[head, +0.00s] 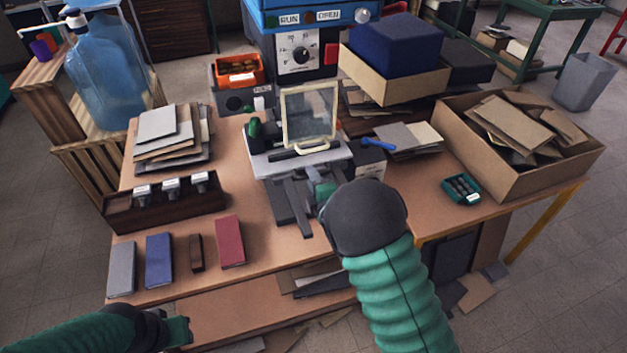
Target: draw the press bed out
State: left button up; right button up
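The press (303,50) is the blue and grey machine at the back centre, with RUN and OPEN labels and a dial. In front of it is a pale flat bed (265,168) with a raised clear-paned frame (309,115) and a cream handle (312,147). Dark bars (286,208) reach from the bed towards the table's front. My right gripper (322,191) is at the bed's front right, largely hidden by my wrist. I cannot tell whether it touches the bed or bars. My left gripper (180,330) is low at the left, away from the press, its opening unclear.
Swatches (230,242) and a dark rack (165,203) lie at the table's left. An open cardboard box (537,165) and a teal holder (461,189) are at the right. The tabletop (275,240) is bare at front centre.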

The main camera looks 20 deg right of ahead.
jog(key=shift+a, duration=0.3)
jog(key=shift+c, duration=0.5)
jog(key=shift+d, duration=0.1)
jog(key=shift+c, duration=1.3)
jog(key=shift+d, duration=0.4)
grip_shut()
jog(key=shift+s+a+f, duration=0.1)
jog(key=shift+a+f, duration=0.05)
